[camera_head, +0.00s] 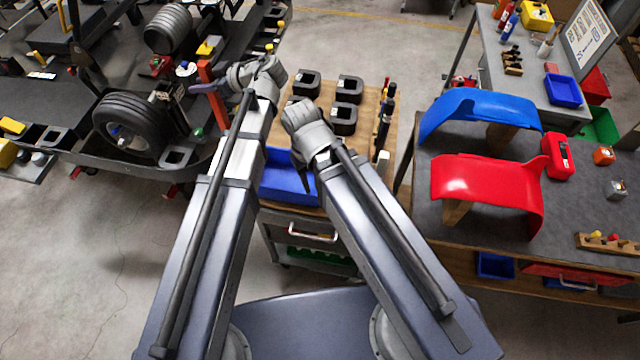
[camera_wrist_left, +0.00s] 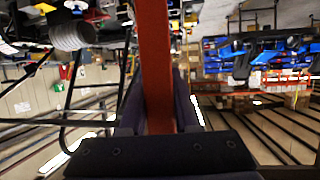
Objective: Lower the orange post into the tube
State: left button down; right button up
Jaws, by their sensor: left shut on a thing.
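The orange post (camera_head: 207,76) is a long, straight bar standing roughly upright, at the edge of the kart in the head view. My left gripper (camera_head: 204,88) is shut around it. In the left wrist view the post (camera_wrist_left: 155,60) runs up between the two dark fingers. A dark fitting with a square opening (camera_head: 174,156) sits on the kart's edge, below and left of the post. I cannot tell whether it is the tube, or where the post's lower end is. My right gripper (camera_head: 308,182) is mostly hidden by its arm beside the blue bin.
The kart (camera_head: 70,150) with its wheel (camera_head: 125,125) stands at left. A wooden-topped cart (camera_head: 372,105) bears several black blocks and a blue bin (camera_head: 285,180). A bench at right holds blue (camera_head: 480,108) and red (camera_head: 485,180) panels. Floor at lower left is clear.

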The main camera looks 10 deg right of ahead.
notch_tip(320, 180, down, 9)
jog(key=b, duration=0.9)
jog(key=shift+f, duration=0.2)
jog(key=shift+f, duration=0.15)
dwell(0.7)
